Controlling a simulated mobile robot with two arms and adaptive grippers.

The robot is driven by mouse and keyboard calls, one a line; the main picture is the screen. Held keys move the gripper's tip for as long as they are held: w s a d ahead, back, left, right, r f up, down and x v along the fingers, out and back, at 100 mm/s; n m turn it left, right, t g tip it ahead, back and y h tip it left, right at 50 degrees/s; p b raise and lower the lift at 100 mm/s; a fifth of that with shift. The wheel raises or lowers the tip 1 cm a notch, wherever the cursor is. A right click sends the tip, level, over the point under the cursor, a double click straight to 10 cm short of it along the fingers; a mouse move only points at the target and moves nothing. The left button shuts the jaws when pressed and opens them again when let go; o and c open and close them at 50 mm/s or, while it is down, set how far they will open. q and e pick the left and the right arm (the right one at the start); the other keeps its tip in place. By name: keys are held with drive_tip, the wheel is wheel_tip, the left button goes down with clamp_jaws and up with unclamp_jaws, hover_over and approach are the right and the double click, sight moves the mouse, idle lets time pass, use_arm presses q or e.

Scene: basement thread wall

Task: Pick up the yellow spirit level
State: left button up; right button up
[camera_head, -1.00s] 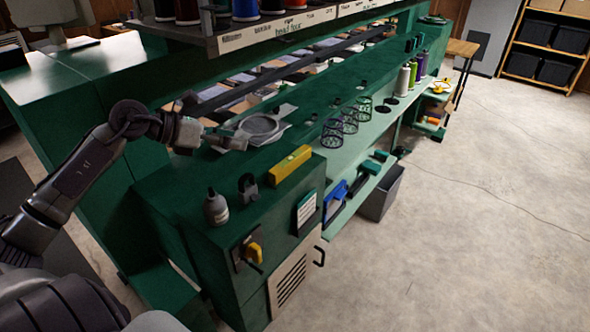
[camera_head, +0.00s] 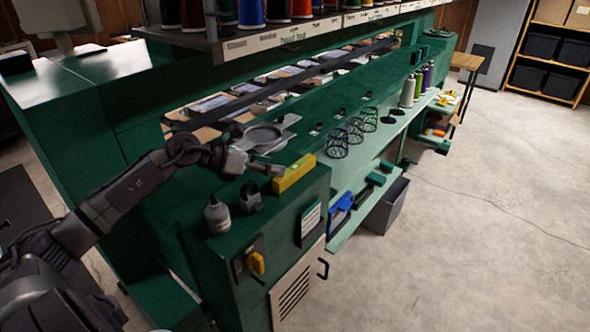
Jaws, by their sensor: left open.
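The yellow spirit level (camera_head: 295,172) lies on the top of the green machine cabinet, near its front right edge. My left arm reaches in from the left, and my left gripper (camera_head: 268,169) is just left of the level, at its near side, above the cabinet top. The gripper is open and holds nothing. I cannot tell whether its fingertips touch the level. My right gripper is not in view.
A grey bottle (camera_head: 217,215) and a small black object (camera_head: 251,197) stand on the cabinet top close to the gripper. Thread spools (camera_head: 278,9) sit on a shelf above. The floor at right is clear.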

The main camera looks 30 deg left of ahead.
sight(292, 168)
use_arm(q)
drive_tip(key=w+d+p, duration=0.1)
drive_tip(key=w, duration=0.1)
drive_tip(key=w+d+f+p, duration=0.1)
drive_tip(key=w+d+p, duration=0.1)
drive_tip(key=shift+d+f, duration=0.1)
drive_tip(key=shift+f, duration=0.05)
drive_tip(key=shift+w+d+f, duration=0.15)
drive_tip(key=shift+w+f, duration=0.05)
drive_tip(key=shift+f, duration=0.05)
drive_tip(key=shift+s, duration=0.1)
clamp_jaws()
